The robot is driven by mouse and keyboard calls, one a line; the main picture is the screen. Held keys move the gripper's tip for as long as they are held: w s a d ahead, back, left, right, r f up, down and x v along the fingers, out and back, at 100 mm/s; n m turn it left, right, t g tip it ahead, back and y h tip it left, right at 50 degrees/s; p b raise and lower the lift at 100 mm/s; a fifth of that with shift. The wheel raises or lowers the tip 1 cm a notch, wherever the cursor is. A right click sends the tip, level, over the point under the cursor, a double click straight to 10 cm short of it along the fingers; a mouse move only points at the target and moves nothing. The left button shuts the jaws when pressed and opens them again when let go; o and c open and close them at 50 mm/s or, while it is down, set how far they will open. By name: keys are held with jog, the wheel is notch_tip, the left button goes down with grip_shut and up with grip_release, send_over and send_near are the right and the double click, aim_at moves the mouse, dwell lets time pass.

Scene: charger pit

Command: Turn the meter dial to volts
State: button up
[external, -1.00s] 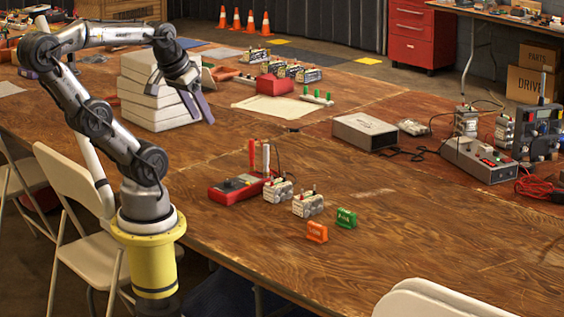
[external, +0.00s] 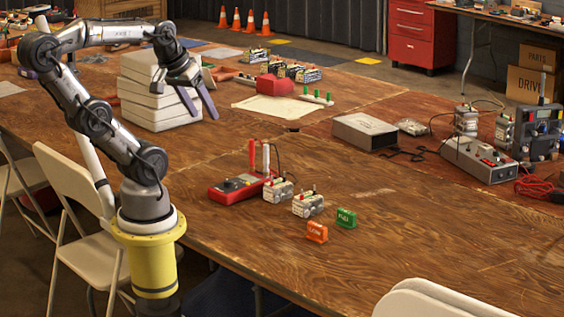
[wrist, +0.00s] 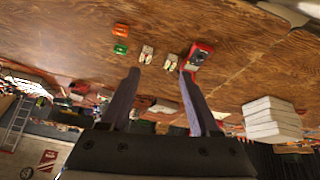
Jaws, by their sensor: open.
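The red meter (external: 236,188) lies on the wooden table at centre left, with a dark dial (external: 230,184) on its face. A red and a white probe stand upright at its far end. The meter also shows in the wrist view (wrist: 201,56), upper right of centre, where its dial setting is too small to read. My gripper (external: 203,115) is open and empty, in the air by the white stack, well above and behind the meter. In the wrist view my gripper's two fingers (wrist: 159,74) are spread apart, with the right fingertip overlapping the view just below the meter.
Two small battery-like blocks (external: 308,204) sit right of the meter. An orange tag (external: 317,232) and a green tag (external: 346,217) stand nearer the front. A white stack (external: 150,108) stands behind. A grey box (external: 364,131) is at right. The front right tabletop is clear.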

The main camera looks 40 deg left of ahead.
jog(key=w+a+r+n, duration=0.1)
jog(key=w+r+n, duration=0.35)
jog(key=w, duration=0.25)
jog(key=n+g, duration=0.6)
jog(key=n, duration=0.6)
send_over(228, 181)
notch_tip(228, 181, down, 20)
jog(key=shift+m, duration=0.25)
notch_tip(228, 181, down, 13)
jog(key=shift+a+f, duration=0.1)
jog(key=shift+f, duration=0.1)
grip_shut()
